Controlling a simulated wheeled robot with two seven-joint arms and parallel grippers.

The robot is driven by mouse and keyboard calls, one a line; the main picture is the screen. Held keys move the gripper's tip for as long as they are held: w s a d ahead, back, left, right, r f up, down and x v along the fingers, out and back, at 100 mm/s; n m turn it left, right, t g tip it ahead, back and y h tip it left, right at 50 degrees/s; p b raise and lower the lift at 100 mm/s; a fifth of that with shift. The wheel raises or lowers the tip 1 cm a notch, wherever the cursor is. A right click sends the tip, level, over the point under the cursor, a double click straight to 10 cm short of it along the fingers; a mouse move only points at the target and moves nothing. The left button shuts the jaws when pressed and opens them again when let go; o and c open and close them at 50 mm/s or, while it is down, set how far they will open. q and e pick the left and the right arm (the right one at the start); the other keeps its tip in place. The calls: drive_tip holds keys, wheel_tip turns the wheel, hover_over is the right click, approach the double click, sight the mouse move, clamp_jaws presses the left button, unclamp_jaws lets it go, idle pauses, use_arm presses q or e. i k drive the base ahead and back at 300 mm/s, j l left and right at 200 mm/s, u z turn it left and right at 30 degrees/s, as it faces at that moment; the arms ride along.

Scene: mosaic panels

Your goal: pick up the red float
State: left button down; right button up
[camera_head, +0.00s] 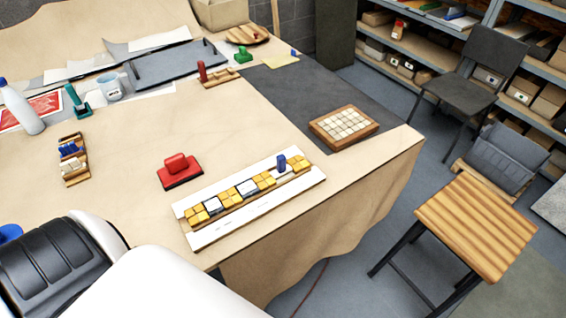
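The red float (180,172) lies flat on the table, with a red grip on top of a darker-edged red base. It sits just behind the left half of a white panel board (215,231), apart from it. Neither of my grippers shows in the head view. White and black parts of my own body fill the lower left corner, well in front of the float. Nothing touches or covers the float.
Yellow and white tiles and a blue piece (282,163) sit on the board. A wooden tile tray (343,127) lies right, a small wooden rack (73,160) left. A mug (110,87) and bottle (22,108) stand back left. The table around the float is clear.

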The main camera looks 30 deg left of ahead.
sight(179, 170)
drive_tip(key=u, duration=1.9)
drive_tip(key=l+u, duration=0.9)
